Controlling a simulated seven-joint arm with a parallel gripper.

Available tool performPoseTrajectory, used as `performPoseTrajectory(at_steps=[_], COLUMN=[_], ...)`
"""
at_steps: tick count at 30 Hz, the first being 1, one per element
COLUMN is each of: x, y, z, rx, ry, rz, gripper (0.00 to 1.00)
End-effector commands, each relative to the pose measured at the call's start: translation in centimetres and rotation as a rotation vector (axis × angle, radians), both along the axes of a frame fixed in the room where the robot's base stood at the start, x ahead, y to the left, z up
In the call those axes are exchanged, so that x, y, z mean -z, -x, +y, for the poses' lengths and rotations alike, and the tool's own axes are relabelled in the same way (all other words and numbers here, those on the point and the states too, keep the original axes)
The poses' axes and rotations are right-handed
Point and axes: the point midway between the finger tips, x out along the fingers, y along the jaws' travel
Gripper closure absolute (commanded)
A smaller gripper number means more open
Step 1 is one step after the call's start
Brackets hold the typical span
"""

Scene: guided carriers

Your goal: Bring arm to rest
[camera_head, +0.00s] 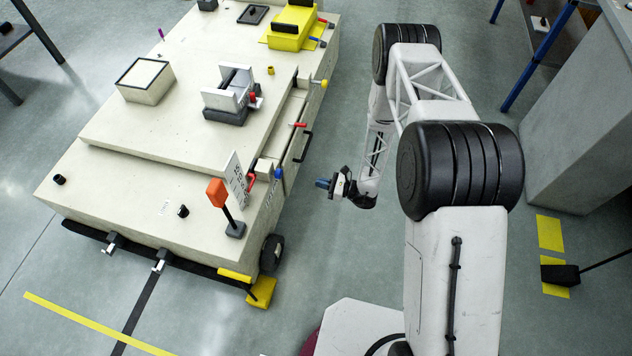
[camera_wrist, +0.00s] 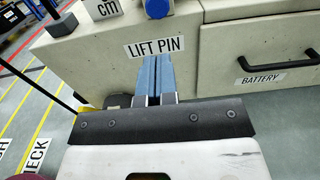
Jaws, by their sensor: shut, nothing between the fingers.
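My gripper (camera_head: 322,184) hangs in free air to the right of the cream carrier (camera_head: 120,210), its blue fingers pointing left toward the carrier's side. In the wrist view the two blue fingers (camera_wrist: 157,72) lie side by side, shut and empty. Past their tips are a "LIFT PIN" label (camera_wrist: 156,47) on the carrier's side and a blue round knob (camera_wrist: 158,8) above it. The knob also shows in the head view (camera_head: 278,173). A gap of floor shows between fingers and carrier in the head view.
A drawer labelled "BATTERY" (camera_wrist: 264,78) is right of the fingers in the wrist view. An orange-topped lever (camera_head: 217,193) and a white sign (camera_head: 236,180) stand on the carrier's near corner. A grey block (camera_head: 580,120) stands at right. Floor around my gripper is clear.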

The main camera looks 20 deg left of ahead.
Motion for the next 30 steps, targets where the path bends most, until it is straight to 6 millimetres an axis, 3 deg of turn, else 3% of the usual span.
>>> performPoseTrajectory(at_steps=[22, 26, 30], x=[-0.3, -1.3, -3.7], y=[-0.1, -0.4, -1.0], z=[-0.1, -0.2, -0.2], rx=[-0.003, -0.017, -0.048], ry=[0.000, 0.002, 0.007], rz=[-0.003, -0.012, -0.037], gripper=[1.00, 1.00, 1.00])
